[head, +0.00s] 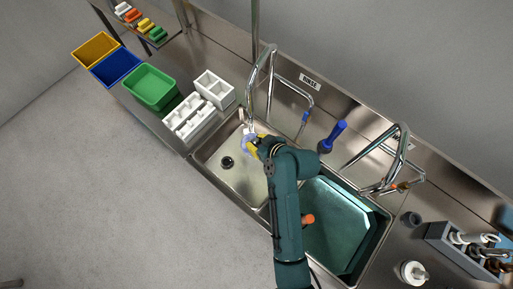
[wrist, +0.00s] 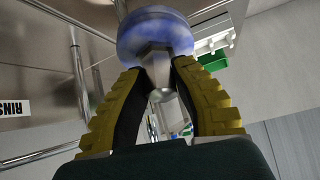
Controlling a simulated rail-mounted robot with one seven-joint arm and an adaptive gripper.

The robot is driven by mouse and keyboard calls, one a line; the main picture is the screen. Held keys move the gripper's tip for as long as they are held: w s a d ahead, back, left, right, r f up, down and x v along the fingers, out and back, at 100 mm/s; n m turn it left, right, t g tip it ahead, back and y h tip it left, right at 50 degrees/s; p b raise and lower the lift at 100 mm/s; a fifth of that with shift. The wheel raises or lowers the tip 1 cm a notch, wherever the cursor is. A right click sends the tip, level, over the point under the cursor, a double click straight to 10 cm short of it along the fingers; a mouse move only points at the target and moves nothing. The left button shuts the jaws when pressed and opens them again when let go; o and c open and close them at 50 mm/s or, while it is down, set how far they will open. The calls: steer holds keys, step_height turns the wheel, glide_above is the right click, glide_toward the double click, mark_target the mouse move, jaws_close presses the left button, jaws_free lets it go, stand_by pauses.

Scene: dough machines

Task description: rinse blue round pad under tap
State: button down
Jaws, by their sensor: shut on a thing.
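My gripper (wrist: 158,85) has yellow ridged fingers shut on the metal stem of the blue round pad (wrist: 130,42). The pad is a blue disc with a pale, blurred face. In the head view my gripper (head: 258,143) holds the pad (head: 246,140) above the left sink basin (head: 244,176). The curved tap (head: 270,68) comes down right by the pad, and the tap's outlet end is close above it. I cannot tell whether water is running.
A second basin (head: 375,243) holds greenish liquid, with an orange-handled thing (head: 308,220) in it. A blue-handled tool (head: 332,136) stands between the taps. White racks (head: 189,117) and a green bin (head: 150,86) stand left of the sink. The second tap (head: 402,150) rises on the right.

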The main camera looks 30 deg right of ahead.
steer(key=w+b, duration=0.1)
steer(key=w+d+b, duration=0.1)
steer(key=w+d+f+b, duration=0.1)
steer(key=w, duration=0.1)
steer(key=shift+w+d+b, duration=0.15)
steer(key=shift+w+b, duration=0.25)
steer(key=shift+w, duration=0.1)
steer(key=shift+s+d, duration=0.3)
steer(key=shift+d, duration=0.25)
steer(key=shift+a, duration=0.1)
steer(key=shift+w+a, duration=0.25)
steer(key=shift+a, duration=0.2)
